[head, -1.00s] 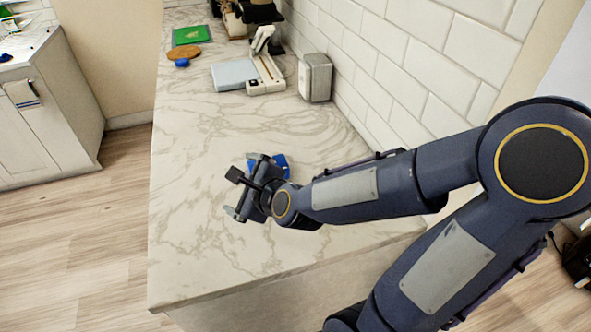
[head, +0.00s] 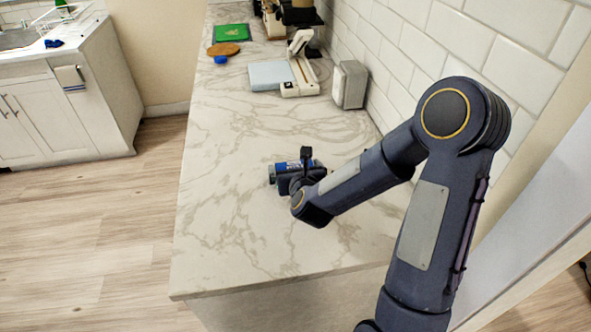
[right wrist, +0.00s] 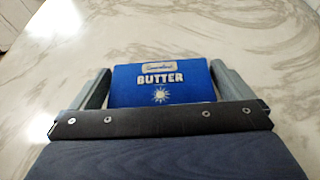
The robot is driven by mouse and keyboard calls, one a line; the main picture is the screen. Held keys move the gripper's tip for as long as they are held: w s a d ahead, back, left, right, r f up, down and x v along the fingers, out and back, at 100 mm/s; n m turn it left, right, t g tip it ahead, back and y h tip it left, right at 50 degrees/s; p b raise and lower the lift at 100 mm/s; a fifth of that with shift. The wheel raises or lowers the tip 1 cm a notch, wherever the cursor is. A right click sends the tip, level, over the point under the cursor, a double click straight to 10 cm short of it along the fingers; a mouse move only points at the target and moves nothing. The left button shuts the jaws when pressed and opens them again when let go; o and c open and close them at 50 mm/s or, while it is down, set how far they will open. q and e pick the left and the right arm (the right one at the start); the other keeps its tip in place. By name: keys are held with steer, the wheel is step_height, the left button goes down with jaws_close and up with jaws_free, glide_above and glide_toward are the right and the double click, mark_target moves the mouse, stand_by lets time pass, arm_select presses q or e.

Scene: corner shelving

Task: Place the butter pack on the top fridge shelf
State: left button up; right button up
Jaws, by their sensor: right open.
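The butter pack (right wrist: 160,84) is a blue block with a white label reading BUTTER. It lies on the marble counter, between the two open fingers of my right gripper (right wrist: 164,88) in the right wrist view. A gap shows between the pack and the right finger; the left finger is very close to the pack. In the head view the right gripper (head: 292,170) is low over the counter, and only a small blue part of the butter pack (head: 292,166) shows behind it. The fridge and its top shelf are not in view. My left gripper is not in view.
The marble counter (head: 225,235) is clear around the gripper. At its back stand a grey box (head: 349,84), a white slicer-like device (head: 299,76), a brown round board (head: 223,49) and a green item (head: 232,33). A tiled wall (head: 450,50) borders the right side.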

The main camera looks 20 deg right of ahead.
steer(key=shift+w+f, duration=0.1)
steer(key=shift+w, duration=0.1)
steer(key=c, duration=0.9)
steer(key=shift+c, duration=0.2)
